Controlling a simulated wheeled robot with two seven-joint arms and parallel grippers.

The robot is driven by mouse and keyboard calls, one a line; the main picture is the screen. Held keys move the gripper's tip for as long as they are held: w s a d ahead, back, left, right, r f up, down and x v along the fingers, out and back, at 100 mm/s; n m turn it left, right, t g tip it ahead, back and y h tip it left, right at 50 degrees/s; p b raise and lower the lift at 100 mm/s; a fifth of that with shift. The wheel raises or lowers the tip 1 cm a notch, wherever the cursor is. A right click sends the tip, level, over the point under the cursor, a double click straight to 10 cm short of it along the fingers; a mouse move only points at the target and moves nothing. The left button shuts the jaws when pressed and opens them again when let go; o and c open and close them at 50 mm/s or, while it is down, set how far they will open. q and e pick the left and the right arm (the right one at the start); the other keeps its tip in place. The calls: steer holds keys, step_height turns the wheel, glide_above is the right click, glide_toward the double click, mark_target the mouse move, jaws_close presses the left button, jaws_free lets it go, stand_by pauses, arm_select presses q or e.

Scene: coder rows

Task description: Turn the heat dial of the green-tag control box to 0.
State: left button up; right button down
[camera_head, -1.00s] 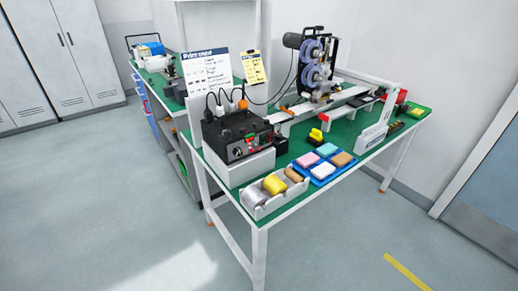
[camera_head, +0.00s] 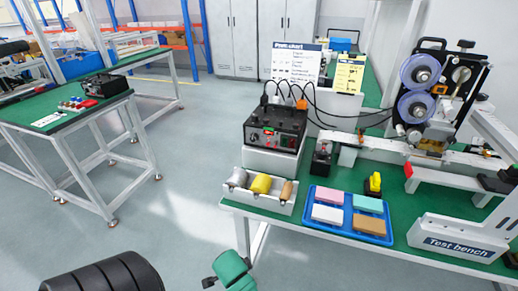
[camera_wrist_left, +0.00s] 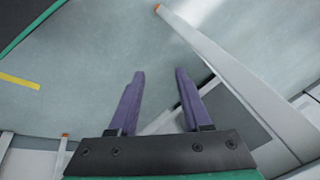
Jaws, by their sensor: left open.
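A black control box (camera_head: 275,127) stands on a white block at the left end of the test bench in the head view. Its front panel carries a dark dial, a red part and a small green patch; the dial's setting is too small to read. Another black box (camera_head: 97,84) sits on the green-topped table at the left; I cannot make out a tag on it. My left gripper (camera_wrist_left: 160,72) shows in the left wrist view, with two purple fingers apart and nothing between them. It is over floor and bench legs, away from both boxes. My right gripper is not in view.
A white bin (camera_head: 262,190) with rolls stands before the control box. A blue tray (camera_head: 349,214) with coloured blocks lies to its right. Cables rise behind the box near a print chart (camera_head: 296,62). A reel machine (camera_head: 437,90) stands farther right. Floor (camera_head: 190,170) between the tables is clear.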

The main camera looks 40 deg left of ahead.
mark_target(253, 140)
arm_select(q)
steer(key=w+a+r+m+t+y, duration=0.35)
steer(key=a+r+m, duration=0.3)
steer(key=r, duration=0.45)
steer(key=w+a+r+m+t+y, duration=0.2)
steer(key=a+r+m+t+y, duration=0.15)
steer(key=a+r+m, duration=0.55)
steer(key=w+d+r+m+t+h, duration=0.1)
steer(key=w+r+m+t, duration=0.1)
steer(key=m, duration=0.4)
steer(key=w+d+r+m+t+h, duration=0.1)
steer(key=w+r+m+t, duration=0.1)
steer(key=r+m, duration=0.2)
steer(key=w+d+r+m+t+h, duration=0.1)
steer(key=r+m, duration=0.3)
steer(key=m, duration=0.4)
steer(key=shift+w+d+t, duration=0.35)
steer(key=shift+w+t, duration=0.25)
steer(key=shift+w, duration=0.1)
steer(key=x, duration=1.4)
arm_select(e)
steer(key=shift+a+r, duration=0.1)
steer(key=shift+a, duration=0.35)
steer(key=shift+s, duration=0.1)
